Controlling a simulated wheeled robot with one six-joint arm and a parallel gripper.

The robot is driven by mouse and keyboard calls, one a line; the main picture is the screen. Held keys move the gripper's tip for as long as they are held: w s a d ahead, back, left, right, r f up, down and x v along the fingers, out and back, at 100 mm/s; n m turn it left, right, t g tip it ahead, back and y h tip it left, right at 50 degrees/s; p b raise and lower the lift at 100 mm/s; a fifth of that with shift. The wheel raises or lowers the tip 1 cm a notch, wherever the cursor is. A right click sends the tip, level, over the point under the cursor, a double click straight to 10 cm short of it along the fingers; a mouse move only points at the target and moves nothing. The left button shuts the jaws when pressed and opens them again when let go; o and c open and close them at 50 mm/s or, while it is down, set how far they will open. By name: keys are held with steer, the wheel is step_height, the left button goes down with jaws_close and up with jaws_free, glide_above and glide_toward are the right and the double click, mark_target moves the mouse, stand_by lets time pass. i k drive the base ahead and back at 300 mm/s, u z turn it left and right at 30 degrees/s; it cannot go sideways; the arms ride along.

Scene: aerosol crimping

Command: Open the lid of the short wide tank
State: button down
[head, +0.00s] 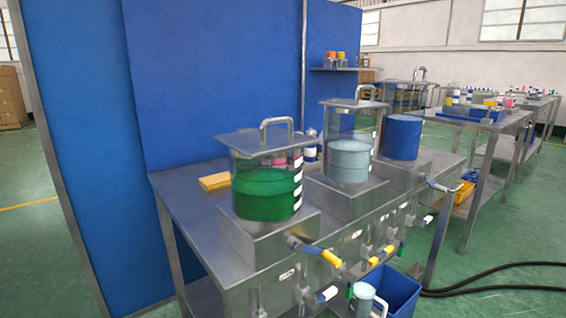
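The short wide tank (267,194) is clear-walled and about half full of green liquid. It stands on a steel block at the near end of the bench. Its flat steel lid (250,144) lies across the top and looks closed, with an arched metal handle (277,122) upright on it. A narrower, taller tank (349,160) with pale liquid stands behind it to the right, under its own handled lid. My gripper is not in view, so its state and distance from the lid are not shown.
A tank with blue liquid (403,137) stands farther back. A yellow block (215,182) lies on the bench (190,205) left of the green tank. Valves with coloured handles stick out in front. A blue bin (400,285) and dark hoses (490,280) are on the floor. A blue partition (210,80) rises behind.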

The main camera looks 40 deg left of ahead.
mark_target(252, 143)
steer(key=u, duration=2.15)
steer(key=i, duration=0.35)
steer(key=z, duration=0.75)
